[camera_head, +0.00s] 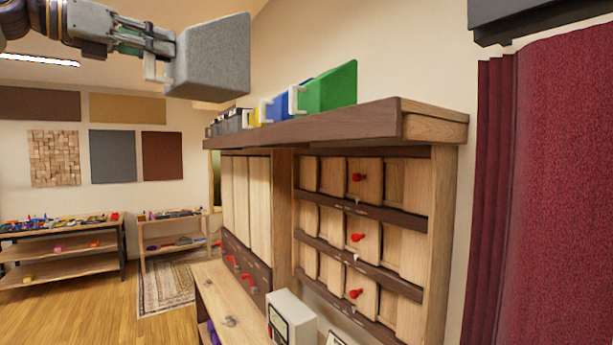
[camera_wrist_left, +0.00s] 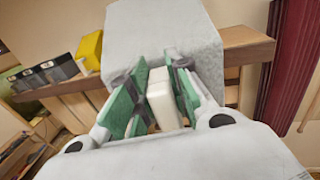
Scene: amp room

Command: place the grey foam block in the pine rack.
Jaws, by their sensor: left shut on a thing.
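The grey foam block (camera_head: 212,58) hangs in the air at the upper left of the head view, above and left of the wooden rack. It has a white handle (camera_wrist_left: 160,97). My left gripper (camera_head: 158,62) is shut on this handle. In the wrist view its green-padded fingers (camera_wrist_left: 158,98) press on both sides of the handle, with the block beyond. A wooden rack (camera_head: 437,245) with pale pine panels and a dark-edged top board stands at the centre right. The block is apart from it. My right gripper is not in view.
A green block (camera_head: 331,87), a blue block (camera_head: 297,97) and several others stand in a row on the top board. A dark red curtain (camera_head: 555,190) hangs at the right. A bench (camera_head: 228,300) with a white box (camera_head: 291,318) stands below the rack.

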